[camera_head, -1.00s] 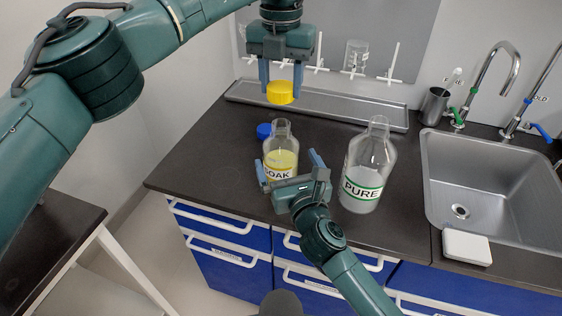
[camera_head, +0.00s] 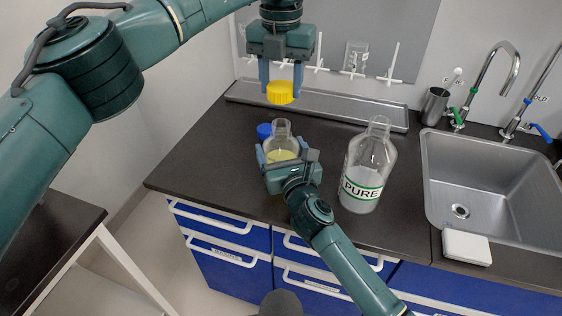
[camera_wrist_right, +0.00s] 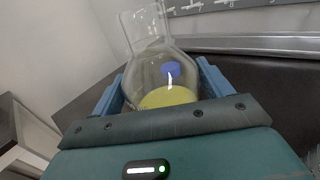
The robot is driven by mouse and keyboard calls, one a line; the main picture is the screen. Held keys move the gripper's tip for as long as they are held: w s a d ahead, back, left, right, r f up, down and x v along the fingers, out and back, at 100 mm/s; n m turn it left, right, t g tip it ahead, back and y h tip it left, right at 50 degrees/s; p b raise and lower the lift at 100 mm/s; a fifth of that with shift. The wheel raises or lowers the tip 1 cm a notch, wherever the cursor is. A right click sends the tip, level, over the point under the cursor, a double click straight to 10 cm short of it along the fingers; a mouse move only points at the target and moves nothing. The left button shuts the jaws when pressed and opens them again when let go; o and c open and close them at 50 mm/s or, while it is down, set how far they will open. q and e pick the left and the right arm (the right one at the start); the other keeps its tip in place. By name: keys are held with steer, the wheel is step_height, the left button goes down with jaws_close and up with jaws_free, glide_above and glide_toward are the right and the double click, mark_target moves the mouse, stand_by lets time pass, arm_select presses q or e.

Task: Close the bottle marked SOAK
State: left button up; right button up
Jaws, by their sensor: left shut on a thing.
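The SOAK bottle (camera_head: 281,142) stands on the dark worktop, clear glass with yellow liquid and an uncapped neck. Its label is hidden behind my right gripper in the head view. My right gripper (camera_head: 287,153) is open, with one finger on each side of the bottle's body. The right wrist view shows the bottle (camera_wrist_right: 160,75) between the two blue fingers (camera_wrist_right: 158,90). My left gripper (camera_head: 281,84) is shut on a yellow cap (camera_head: 280,93), held above and behind the bottle's open neck.
The PURE bottle (camera_head: 366,170), with a green-edged label, stands close to the right of my right gripper. A blue cap (camera_head: 264,131) lies behind the SOAK bottle. A metal tray (camera_head: 330,108) runs along the back. A sink (camera_head: 490,180) is at the right.

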mark_target(281, 123)
steer(key=c, duration=0.9)
arm_select(q)
steer(key=shift+f, duration=2.5)
steer(key=shift+f, duration=0.85)
steer(key=shift+f, duration=0.55)
arm_select(e)
steer(key=shift+f, duration=0.1)
